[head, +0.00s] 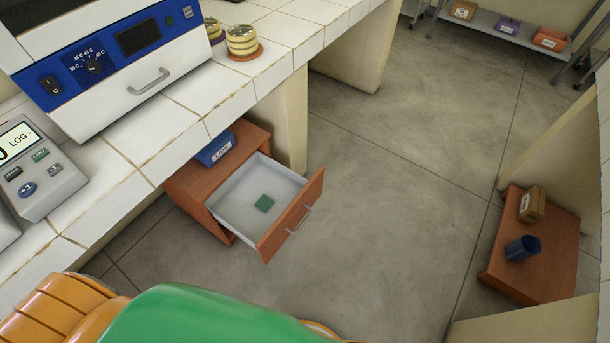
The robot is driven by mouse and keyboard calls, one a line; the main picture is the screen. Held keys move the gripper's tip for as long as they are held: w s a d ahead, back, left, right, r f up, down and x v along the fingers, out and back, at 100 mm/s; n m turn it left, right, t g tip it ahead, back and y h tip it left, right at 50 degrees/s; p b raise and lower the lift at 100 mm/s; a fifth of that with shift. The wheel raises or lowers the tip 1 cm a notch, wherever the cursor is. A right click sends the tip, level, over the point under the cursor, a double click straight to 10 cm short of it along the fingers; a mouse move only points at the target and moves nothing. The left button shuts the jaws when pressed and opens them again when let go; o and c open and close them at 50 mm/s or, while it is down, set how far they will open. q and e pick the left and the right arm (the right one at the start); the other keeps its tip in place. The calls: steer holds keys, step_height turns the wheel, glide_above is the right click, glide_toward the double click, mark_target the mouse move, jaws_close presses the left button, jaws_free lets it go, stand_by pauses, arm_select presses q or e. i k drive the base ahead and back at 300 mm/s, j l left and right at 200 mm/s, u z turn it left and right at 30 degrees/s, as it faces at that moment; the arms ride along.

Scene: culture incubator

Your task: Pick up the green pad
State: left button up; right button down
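The green pad (264,203) is a small flat square. It lies on the pale bottom of an open drawer (236,207), with clear space around it. The drawer is pulled out of a low reddish-brown cabinet (207,175) under the tiled counter. Neither of my grippers shows in the head view. Only orange and green parts of mine fill the bottom edge, so I cannot see what the grippers hold.
The tiled counter (155,143) overhangs the cabinet and carries the blue-and-white incubator (120,60) and stacked dishes (241,40). A blue box (215,148) sits on the cabinet. A low brown table (545,250) stands right. The floor between is clear.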

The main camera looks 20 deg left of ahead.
mark_target(265, 203)
steer(key=u, duration=2.65)
steer(key=z, duration=1.7)
steer(key=i+j, duration=0.1)
steer(key=j, duration=0.25)
steer(key=i+j, duration=0.15)
steer(key=j, duration=0.2)
steer(key=i+j+u, duration=0.1)
steer(key=j, duration=0.2)
steer(key=i+j, duration=0.15)
steer(key=j, duration=0.2)
